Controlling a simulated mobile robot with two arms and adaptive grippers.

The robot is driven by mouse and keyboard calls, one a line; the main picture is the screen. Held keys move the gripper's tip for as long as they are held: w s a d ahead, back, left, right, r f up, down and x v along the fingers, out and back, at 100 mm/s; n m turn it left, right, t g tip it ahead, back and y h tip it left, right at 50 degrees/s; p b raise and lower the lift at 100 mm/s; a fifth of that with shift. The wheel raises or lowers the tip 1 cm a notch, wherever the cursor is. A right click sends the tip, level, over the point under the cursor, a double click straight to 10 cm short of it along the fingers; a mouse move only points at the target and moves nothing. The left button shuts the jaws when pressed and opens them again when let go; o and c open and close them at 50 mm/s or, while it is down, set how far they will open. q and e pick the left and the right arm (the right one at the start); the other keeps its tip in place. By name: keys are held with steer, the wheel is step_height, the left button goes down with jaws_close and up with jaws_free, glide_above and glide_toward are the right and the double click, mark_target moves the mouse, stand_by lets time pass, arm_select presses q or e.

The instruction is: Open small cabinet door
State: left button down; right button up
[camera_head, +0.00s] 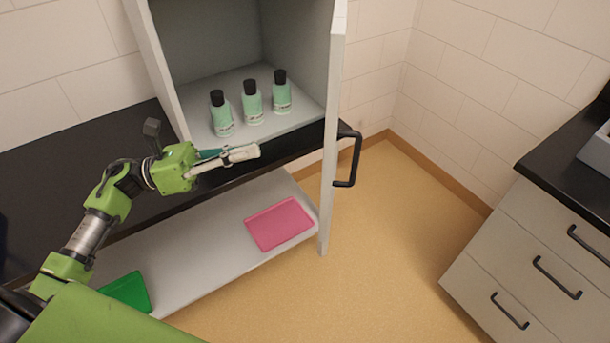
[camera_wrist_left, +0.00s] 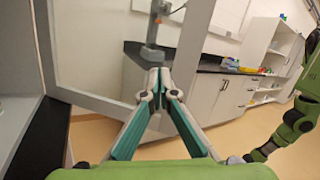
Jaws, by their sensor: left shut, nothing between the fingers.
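The small cabinet (camera_head: 163,60) stands on the black counter. Its white door (camera_head: 333,130) is swung wide open on the right side, edge toward me, with a black handle (camera_head: 350,160) on its right face. In the left wrist view the door's panel (camera_wrist_left: 95,50) shows at the left, behind the fingers. My left gripper (camera_head: 250,153) is shut and empty, in front of the cabinet opening and left of the door, apart from the handle. In the left wrist view my left gripper (camera_wrist_left: 156,85) has its fingertips together. My right gripper does not show.
Three green bottles (camera_head: 252,103) with black caps stand inside the cabinet. A pink tray (camera_head: 279,224) and a green tray (camera_head: 128,291) lie on the white shelf below the counter. A drawer unit (camera_head: 535,260) stands at the right. The floor between is clear.

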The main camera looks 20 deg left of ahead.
arm_select(q)
steer(key=s+a+m+g, duration=0.1)
steer(key=s+m+g, duration=0.3)
steer(key=m+g, duration=0.15)
steer(key=w+d+p, duration=0.2)
steer(key=d+p, duration=0.5)
steer(key=d, duration=0.6)
steer(key=shift+d+f, duration=0.3)
steer(key=shift+f, duration=0.15)
steer(key=shift+m+t, duration=0.25)
steer(key=w+d+n+t+y+p, duration=0.1)
steer(key=w+d, duration=0.4)
steer(key=d, duration=0.7)
steer(key=w+d+n+t+y+p, duration=0.1)
steer(key=w+d+n+t, duration=0.2)
steer(key=d, duration=0.9)
steer(key=shift+w+d+t+y+p, duration=0.35)
steer(key=shift+w+t, duration=0.55)
steer(key=shift+w, duration=0.35)
steer(key=shift+a+f, duration=0.1)
steer(key=shift+a, duration=0.1)
